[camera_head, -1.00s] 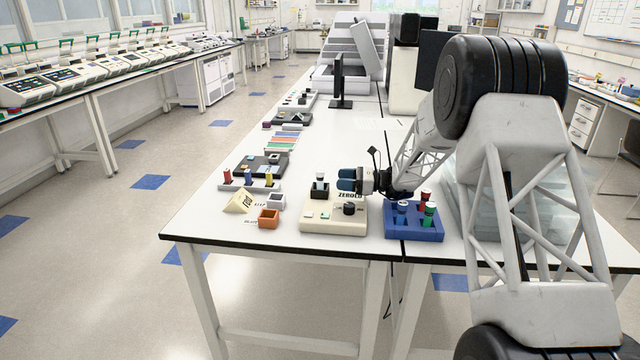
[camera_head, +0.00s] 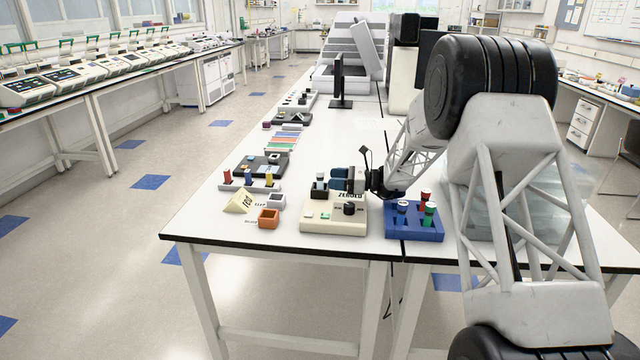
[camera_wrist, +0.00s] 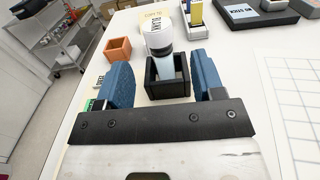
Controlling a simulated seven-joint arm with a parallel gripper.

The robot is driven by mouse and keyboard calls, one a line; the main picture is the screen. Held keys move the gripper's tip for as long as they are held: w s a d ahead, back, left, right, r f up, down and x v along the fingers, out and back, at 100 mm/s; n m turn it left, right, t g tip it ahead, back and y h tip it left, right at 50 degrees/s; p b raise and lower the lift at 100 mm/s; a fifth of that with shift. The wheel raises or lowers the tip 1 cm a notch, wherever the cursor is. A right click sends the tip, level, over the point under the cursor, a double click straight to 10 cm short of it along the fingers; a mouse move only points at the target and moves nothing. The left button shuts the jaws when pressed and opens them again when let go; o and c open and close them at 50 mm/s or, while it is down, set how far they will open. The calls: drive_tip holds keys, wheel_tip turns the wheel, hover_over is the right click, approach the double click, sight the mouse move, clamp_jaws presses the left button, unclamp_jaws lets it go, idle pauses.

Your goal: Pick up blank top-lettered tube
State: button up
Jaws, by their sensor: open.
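The tube marked BLANK (camera_wrist: 158,38) has a white lettered top and stands in a small black square holder (camera_wrist: 168,86) in the wrist view. In the head view the tube (camera_head: 320,177) shows small, just left of my gripper. My gripper (camera_wrist: 160,80) is open, with one blue finger to the left and one to the right of the tube and holder. The fingers look apart from the tube. Whether the fingers reach its height is hard to tell. In the head view my gripper (camera_head: 338,182) is beside the tube, above the rear of the cream ZEROED device.
The cream device (camera_head: 330,222) with a black knob is in front of the gripper. A blue rack (camera_head: 413,232) with several tubes is at right. An orange cup (camera_head: 268,219), a folded yellow card (camera_head: 237,202) and a rack with colored tubes (camera_head: 248,187) are at left.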

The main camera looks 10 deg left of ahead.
sight(320, 176)
drive_tip(key=shift+a, duration=0.1)
drive_tip(key=shift+a+r, duration=0.1)
drive_tip(key=shift+a, duration=2.4)
drive_tip(key=shift+c, duration=0.4)
drive_tip(key=c, duration=1)
drive_tip(key=shift+r, duration=0.15)
wheel_tip(320, 176, up, 18)
drive_tip(key=shift+f, duration=0.1)
